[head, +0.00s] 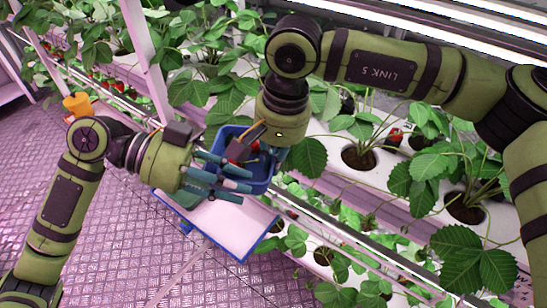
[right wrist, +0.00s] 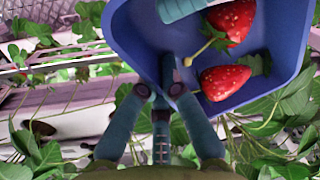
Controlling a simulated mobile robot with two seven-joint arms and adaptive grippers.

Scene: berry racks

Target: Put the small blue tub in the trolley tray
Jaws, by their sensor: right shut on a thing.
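The small blue tub (head: 262,178) is in the air above the trolley tray, by the racks. In the right wrist view the tub (right wrist: 284,20) holds two red strawberries (right wrist: 225,82). My right gripper (head: 250,146) is shut on the tub's wall; its fingers (right wrist: 166,85) close on the wall in the right wrist view. My left gripper (head: 240,185) is at the tub's left side, its teal fingers overlapping the tub, and whether they grip it is unclear.
White racks (head: 345,190) with strawberry plants run along the right and back, their leaves close to the tub and my right arm. An orange object (head: 77,103) stands behind my left arm. The patterned floor (head: 120,235) at the lower left is clear.

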